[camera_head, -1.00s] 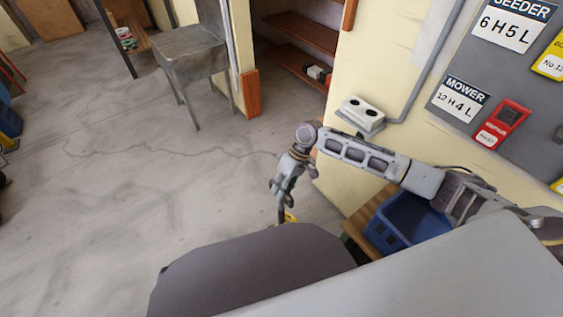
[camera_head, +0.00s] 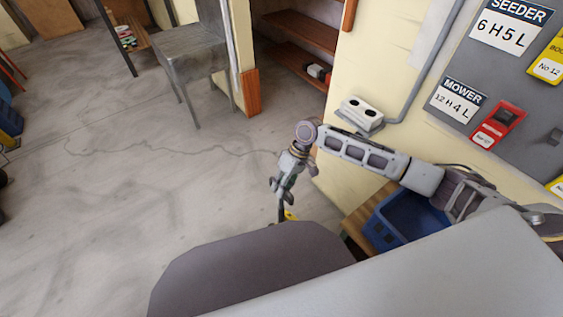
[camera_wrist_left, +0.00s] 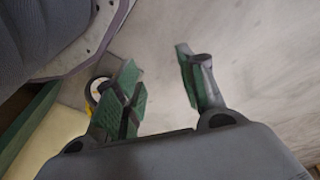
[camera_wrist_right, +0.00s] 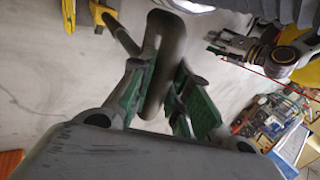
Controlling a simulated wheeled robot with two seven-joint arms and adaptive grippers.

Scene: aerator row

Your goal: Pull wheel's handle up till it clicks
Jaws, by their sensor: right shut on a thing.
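In the right wrist view a dark grey, rounded loop handle (camera_wrist_right: 170,45) runs down between the two green-padded fingers of my right gripper (camera_wrist_right: 163,92). That gripper is shut on the handle. In the head view my right gripper (camera_head: 281,211) hangs low beside a small yellow part (camera_head: 290,215); the wheel and most of the handle are hidden behind my own body. My left gripper (camera_wrist_left: 160,85) shows only in the left wrist view, with its fingers wide apart and nothing between them.
A blue crate (camera_head: 393,238) on a wooden surface (camera_head: 355,228) stands below my right arm, by the cream wall with a grey sign board (camera_head: 465,72).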

